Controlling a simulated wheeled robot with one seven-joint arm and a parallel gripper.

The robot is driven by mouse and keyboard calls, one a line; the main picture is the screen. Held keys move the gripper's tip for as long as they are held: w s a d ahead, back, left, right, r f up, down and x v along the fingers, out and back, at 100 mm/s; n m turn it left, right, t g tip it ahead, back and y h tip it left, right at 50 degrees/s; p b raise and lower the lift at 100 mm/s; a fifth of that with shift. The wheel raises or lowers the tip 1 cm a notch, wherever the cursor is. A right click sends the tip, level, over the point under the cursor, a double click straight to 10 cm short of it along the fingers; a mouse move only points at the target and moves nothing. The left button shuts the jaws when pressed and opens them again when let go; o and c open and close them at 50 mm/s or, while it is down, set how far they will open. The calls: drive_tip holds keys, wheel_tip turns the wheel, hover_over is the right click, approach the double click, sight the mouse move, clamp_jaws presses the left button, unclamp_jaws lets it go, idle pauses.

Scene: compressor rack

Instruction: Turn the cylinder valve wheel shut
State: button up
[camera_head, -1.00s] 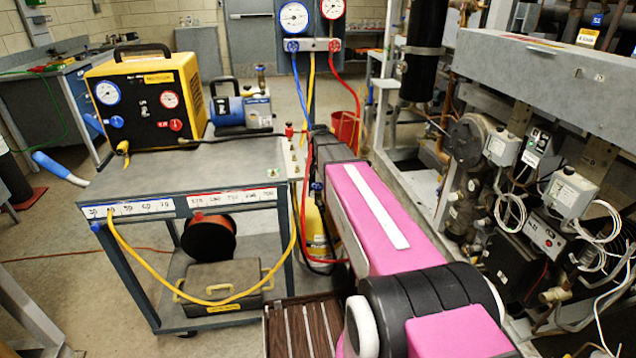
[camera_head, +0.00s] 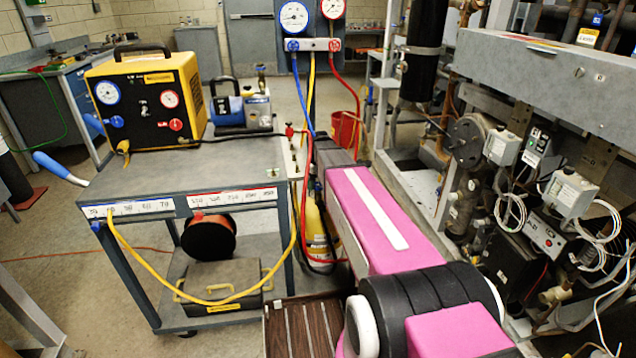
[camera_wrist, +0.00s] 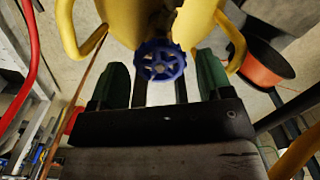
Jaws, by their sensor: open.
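The blue spoked valve wheel (camera_wrist: 160,61) is in the upper middle of the wrist view, on the yellow cylinder (camera_wrist: 140,20). My gripper (camera_wrist: 162,73) is open, with one green finger to the left of the wheel and one to the right. Gaps show between the wheel and both fingers. I cannot tell whether the wheel lies fully between the fingertips in depth. In the head view the yellow cylinder (camera_head: 317,235) stands partly hidden between the cart and my pink arm. My fingers and the wheel cannot be made out there.
The grey cart (camera_head: 230,165) stands left of the cylinder, carrying a yellow machine (camera_head: 146,100) and a blue pump (camera_head: 240,106). Red, yellow and blue hoses hang close by from the gauge panel (camera_head: 313,45). The compressor rack (camera_head: 540,75) fills the right. An orange reel (camera_wrist: 265,65) shows in the wrist view.

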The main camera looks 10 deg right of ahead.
drive_tip(key=n, duration=1.2)
drive_tip(key=c, duration=0.7)
